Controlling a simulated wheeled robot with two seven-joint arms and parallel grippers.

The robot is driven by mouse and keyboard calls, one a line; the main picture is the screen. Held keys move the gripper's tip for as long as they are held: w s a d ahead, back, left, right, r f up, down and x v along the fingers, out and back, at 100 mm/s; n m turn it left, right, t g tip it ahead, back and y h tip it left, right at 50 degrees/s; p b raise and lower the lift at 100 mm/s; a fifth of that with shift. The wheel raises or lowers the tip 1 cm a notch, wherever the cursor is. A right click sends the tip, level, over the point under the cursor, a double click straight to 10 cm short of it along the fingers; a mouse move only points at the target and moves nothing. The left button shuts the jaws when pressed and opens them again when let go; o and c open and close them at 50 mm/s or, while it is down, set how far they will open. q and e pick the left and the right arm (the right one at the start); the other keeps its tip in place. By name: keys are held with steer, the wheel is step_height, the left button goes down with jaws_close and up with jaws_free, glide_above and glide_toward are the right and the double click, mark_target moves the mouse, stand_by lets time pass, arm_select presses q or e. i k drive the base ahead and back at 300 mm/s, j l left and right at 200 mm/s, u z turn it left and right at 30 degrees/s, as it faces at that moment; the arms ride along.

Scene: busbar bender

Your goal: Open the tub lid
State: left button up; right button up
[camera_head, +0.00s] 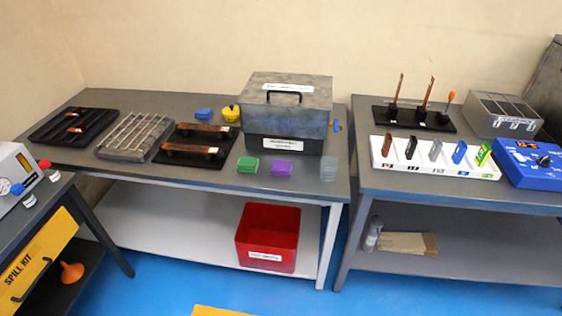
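The tub (284,145) is a dark box at the right end of the long grey table, with a white label on its front. Its grey mottled lid (287,108) sits on top and covers the opening, so the inside is hidden. The lid has a dark bar handle (284,94) and a white label (288,87) on its upper face. Neither of my grippers is in view.
A gap separates the right table (400,187). A red bin (268,238) stands below.

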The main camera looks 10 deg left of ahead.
mark_target(288, 84)
steer(key=i+l, duration=0.55)
steer(key=l, duration=0.25)
steer(key=i+l+u, duration=0.1)
steer(key=i+l, duration=0.2)
steer(key=l, duration=0.1)
